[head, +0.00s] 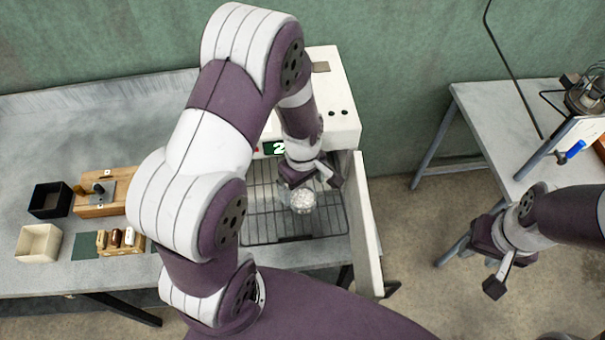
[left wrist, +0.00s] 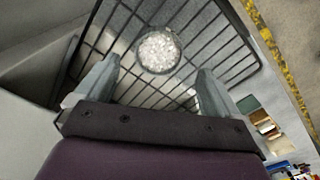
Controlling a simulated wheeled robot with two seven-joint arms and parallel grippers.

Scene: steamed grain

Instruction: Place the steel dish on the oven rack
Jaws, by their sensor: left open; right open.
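The steel dish (head: 302,201) is small and round and filled with pale grains. It rests on the dark wire oven rack (head: 262,228), which stands out in front of the white oven (head: 335,95). The dish (left wrist: 158,50) also shows on the rack (left wrist: 215,45) in the left wrist view. My left gripper (head: 312,180) is open over the rack, close to the dish. In the left wrist view its open fingers (left wrist: 155,75) are on either side of the dish's line, with the dish apart from them. My right gripper (head: 497,265) is open and empty at the right, away from the oven.
The open oven door (head: 365,225) stands along the rack's right side. A black box (head: 50,200), a cream box (head: 38,243) and wooden holders (head: 100,198) sit on the left table. A second table (head: 500,115) with equipment stands at the right.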

